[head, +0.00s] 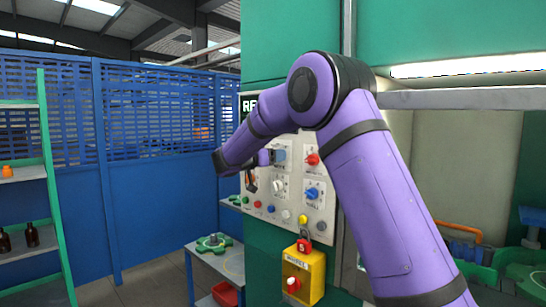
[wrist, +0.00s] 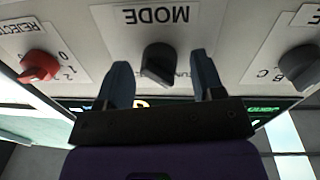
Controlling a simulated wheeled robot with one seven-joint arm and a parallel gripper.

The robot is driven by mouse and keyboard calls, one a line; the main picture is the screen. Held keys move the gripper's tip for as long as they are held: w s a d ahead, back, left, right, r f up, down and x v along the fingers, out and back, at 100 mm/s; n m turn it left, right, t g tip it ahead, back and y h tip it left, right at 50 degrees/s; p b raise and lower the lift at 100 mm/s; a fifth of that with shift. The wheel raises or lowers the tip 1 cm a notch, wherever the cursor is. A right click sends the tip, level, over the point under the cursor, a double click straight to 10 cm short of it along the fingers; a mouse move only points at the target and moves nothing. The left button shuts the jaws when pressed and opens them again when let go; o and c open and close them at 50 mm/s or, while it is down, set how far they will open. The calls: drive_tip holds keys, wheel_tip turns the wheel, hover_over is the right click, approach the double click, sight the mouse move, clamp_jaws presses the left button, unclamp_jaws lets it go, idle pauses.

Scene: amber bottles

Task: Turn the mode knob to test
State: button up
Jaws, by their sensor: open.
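The mode knob (wrist: 158,60) is dark grey or black and sits under an upside-down "MODE" label in the wrist view. My gripper (wrist: 162,78) is open, with one dark finger on each side of the knob and gaps showing between fingers and knob. The position words around the knob are mostly covered, so I cannot tell its setting. In the head view my gripper (head: 279,156) is at the upper part of the light control panel (head: 260,198), where the mode knob is hidden from sight.
A red rejector knob (wrist: 38,66) and a dark knob marked B and C (wrist: 300,68) flank the mode knob. Below are a white knob (head: 279,186), a blue knob (head: 311,193) and several buttons. A red padlock (head: 304,240) and yellow box (head: 317,272) sit lower.

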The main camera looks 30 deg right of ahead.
drive_tip(key=c, duration=0.9)
drive_tip(key=shift+m, duration=0.3)
drive_tip(key=shift+s+m+y, duration=0.1)
drive_tip(key=shift+m+y, duration=0.3)
drive_tip(key=shift+m, duration=3.5)
drive_tip(key=o, duration=0.9)
